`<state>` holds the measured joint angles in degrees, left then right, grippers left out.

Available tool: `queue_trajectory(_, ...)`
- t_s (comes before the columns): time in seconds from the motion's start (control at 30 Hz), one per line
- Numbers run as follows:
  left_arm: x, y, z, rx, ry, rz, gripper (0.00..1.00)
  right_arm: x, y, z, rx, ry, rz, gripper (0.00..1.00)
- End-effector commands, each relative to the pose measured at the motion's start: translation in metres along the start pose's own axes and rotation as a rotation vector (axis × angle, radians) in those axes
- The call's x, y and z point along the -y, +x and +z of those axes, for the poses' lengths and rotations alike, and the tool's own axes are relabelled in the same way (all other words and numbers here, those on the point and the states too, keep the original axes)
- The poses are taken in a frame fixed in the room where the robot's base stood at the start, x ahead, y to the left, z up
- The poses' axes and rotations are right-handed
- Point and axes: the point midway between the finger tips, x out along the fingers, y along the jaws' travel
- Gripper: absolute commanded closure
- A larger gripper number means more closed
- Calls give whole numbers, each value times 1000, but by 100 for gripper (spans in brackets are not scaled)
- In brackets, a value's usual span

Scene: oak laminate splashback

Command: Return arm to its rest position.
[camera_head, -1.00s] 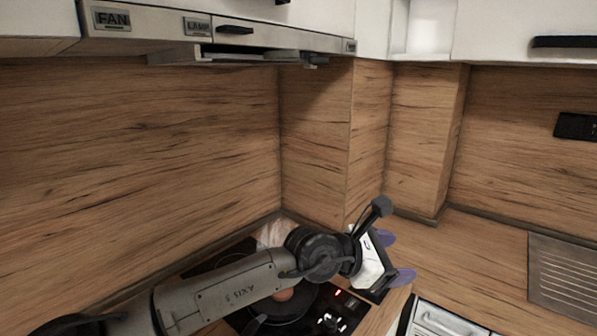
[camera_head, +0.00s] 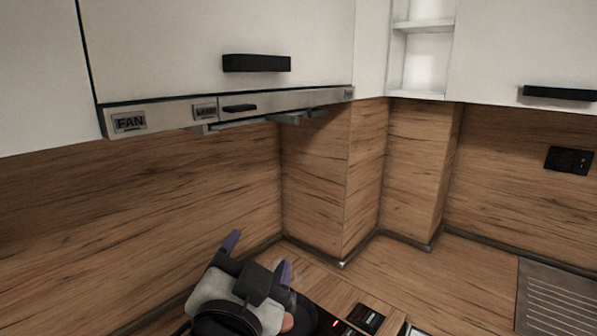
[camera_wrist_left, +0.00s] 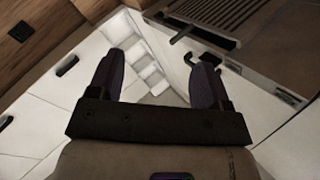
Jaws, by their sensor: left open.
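My left gripper (camera_head: 258,254) shows at the bottom of the head view, in front of the splashback corner and over the hob area. Its two purple-tipped fingers stand apart with nothing between them. Most of my left arm is out of the head view. My right gripper shows in neither view.
A hob (camera_head: 330,322) lies partly hidden behind the gripper. The range hood (camera_head: 180,114) and white wall cabinets (camera_head: 200,50) hang above. A ribbed sink drainer (camera_head: 555,300) is at the right.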

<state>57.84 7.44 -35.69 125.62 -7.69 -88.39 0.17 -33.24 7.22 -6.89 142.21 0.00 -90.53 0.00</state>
Motion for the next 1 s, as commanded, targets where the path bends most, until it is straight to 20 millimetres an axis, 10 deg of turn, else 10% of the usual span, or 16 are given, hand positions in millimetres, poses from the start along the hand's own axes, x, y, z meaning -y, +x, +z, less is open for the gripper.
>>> queue_trajectory(0.57, 43, -103, 143, 549, -403, 178, 28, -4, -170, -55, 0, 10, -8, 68)
queue_trajectory(1.0, 12, -262, 212, 1088, -451, 309, 28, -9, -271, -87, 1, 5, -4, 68)
